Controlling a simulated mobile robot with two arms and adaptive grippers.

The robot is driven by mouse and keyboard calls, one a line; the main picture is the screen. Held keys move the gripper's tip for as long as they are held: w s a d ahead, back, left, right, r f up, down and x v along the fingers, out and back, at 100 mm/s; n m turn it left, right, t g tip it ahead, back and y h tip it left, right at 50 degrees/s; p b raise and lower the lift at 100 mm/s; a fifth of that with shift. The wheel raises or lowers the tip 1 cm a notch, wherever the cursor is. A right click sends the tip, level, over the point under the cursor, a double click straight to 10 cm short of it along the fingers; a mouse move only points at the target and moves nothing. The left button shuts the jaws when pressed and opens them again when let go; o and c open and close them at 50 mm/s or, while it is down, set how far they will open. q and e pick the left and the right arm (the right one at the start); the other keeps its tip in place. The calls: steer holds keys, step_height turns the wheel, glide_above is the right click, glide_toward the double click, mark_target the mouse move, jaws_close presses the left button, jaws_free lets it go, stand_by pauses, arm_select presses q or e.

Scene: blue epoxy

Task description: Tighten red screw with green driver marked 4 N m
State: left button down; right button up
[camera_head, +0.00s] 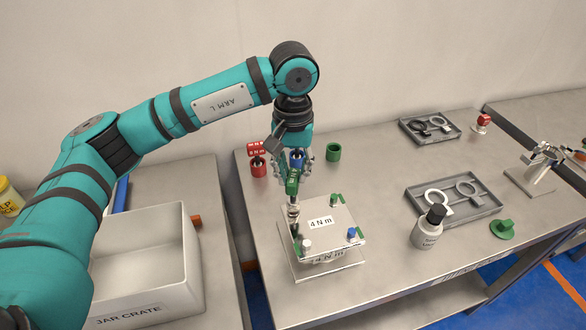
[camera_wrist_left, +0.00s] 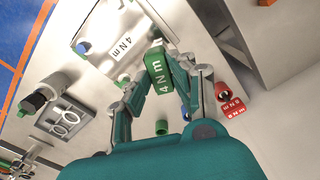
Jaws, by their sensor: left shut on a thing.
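My left gripper (camera_head: 291,165) is shut on the green driver (camera_head: 292,183), which points down at the left side of the metal plate block (camera_head: 322,240). In the left wrist view the driver (camera_wrist_left: 157,70) reads "4 N m" between the fingers of the gripper (camera_wrist_left: 160,88). The block carries a "4 N m" label, a green screw (camera_head: 335,200), a blue screw (camera_head: 352,233) and a white screw (camera_head: 306,244). I cannot make out a red screw; the driver's lower end covers the block's left corner. My right gripper is not in view.
Behind the block stand a red holder (camera_head: 258,169) with a red-labelled driver, a blue holder (camera_head: 297,160) and an empty green holder (camera_head: 333,152). A bottle (camera_head: 427,230), grey trays (camera_head: 454,200) and a green knob (camera_head: 503,229) are to the right. A white crate (camera_head: 185,262) is at left.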

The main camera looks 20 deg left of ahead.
arm_select(q)
steer(key=shift+f+b, duration=0.35)
steer(key=shift+f, duration=0.05)
steer(key=c, duration=1)
jaws_free()
steer(key=shift+c, duration=0.2)
steer(key=shift+r, duration=0.1)
steer(key=shift+r, duration=0.65)
steer(key=n, duration=0.1)
steer(key=n+b, duration=0.2)
steer(key=n, duration=0.1)
steer(key=shift+f, duration=0.25)
steer(key=n+b, duration=0.1)
steer(key=n, duration=0.3)
steer(key=shift+w+d, duration=0.1)
steer(key=n+b, duration=0.1)
steer(key=n, duration=0.6)
steer(key=shift+r, duration=0.15)
steer(key=shift+r+n, duration=0.1)
steer(key=shift+n, duration=1)
